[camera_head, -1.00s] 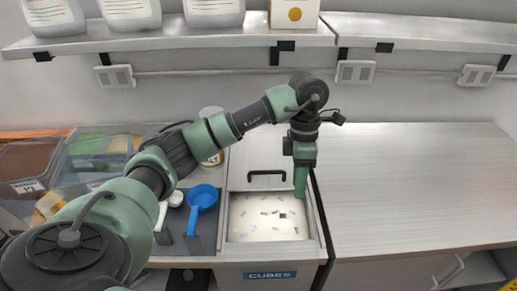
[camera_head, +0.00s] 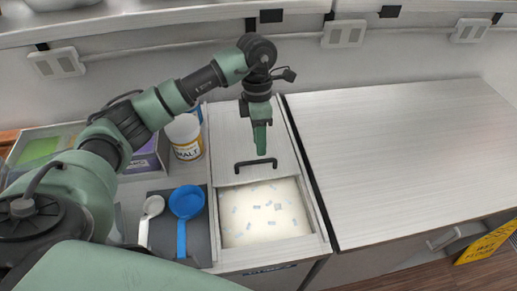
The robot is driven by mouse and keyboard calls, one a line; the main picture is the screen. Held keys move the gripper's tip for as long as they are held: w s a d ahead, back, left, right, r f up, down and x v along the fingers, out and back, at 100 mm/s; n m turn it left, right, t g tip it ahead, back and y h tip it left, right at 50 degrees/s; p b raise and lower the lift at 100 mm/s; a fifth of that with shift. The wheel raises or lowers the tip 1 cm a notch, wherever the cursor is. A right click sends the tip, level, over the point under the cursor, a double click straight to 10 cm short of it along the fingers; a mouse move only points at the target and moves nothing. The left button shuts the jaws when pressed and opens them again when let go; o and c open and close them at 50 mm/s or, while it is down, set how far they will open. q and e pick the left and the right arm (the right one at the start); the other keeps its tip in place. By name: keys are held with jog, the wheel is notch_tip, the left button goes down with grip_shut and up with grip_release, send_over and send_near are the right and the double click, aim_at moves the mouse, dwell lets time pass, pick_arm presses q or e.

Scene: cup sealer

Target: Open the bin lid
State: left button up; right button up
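The bin (camera_head: 322,240) is set into the counter, and its front part is uncovered, showing white contents with small pale cubes (camera_head: 265,208). The flat pale bin lid (camera_head: 222,150) lies behind this opening. A black handle (camera_head: 256,164) stands at its front edge. My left gripper (camera_head: 261,150) points down over the lid, just behind the handle in the picture; I cannot tell whether it touches. Its fingers overlap from this angle, so their gap is hidden. My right gripper is out of view.
A blue scoop (camera_head: 187,205) and a white scoop (camera_head: 151,210) lie on a dark tray left of the bin. A MALT tub (camera_head: 185,137) stands behind them. The counter (camera_head: 400,150) to the right is clear. A yellow floor sign (camera_head: 487,243) stands at lower right.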

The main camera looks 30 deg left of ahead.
aim_at(260, 160)
pick_arm(q)
jog(key=shift+s+d+f+p, duration=0.15)
jog(key=shift+f+p, duration=0.1)
jog(key=shift+f, duration=0.55)
jog(key=shift+s+f+p, duration=0.1)
jog(key=shift+f+p, duration=0.1)
jog(key=shift+f, duration=0.6)
jog(key=shift+s+d+f+p, duration=0.15)
jog(key=shift+f+p, duration=0.1)
jog(key=shift+f, duration=0.55)
jog(key=shift+c, duration=0.3)
grip_shut()
jog(key=shift+w+a, duration=0.15)
